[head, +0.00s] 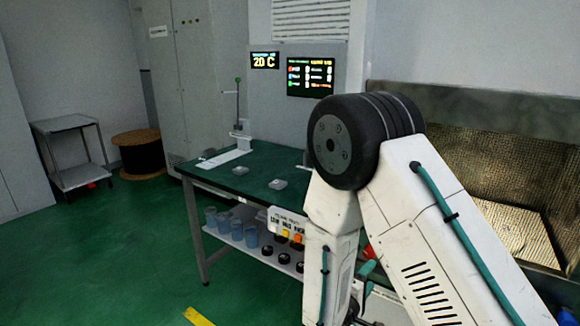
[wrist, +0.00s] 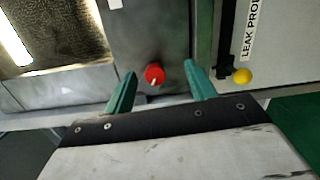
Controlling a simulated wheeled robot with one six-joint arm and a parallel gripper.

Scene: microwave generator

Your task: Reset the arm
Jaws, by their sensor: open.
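My gripper (wrist: 160,72) shows in the wrist view with its two teal fingers spread apart and nothing between them. A red knob (wrist: 154,74) appears in the gap between the fingertips, on a grey panel beyond them; I cannot tell the distance. In the head view my white arm is bent, with its dark joint high at the centre right. Only a bit of a teal finger (head: 367,272) shows low behind the arm, and the rest of the gripper is hidden.
A green-topped table (head: 255,168) with several cups below stands left of my arm. A foil-lined open chamber (head: 510,160) is at the right. A yellow knob (wrist: 242,76) sits right of the fingers. A cart (head: 70,150) and cable spool (head: 138,153) stand far left; green floor between is clear.

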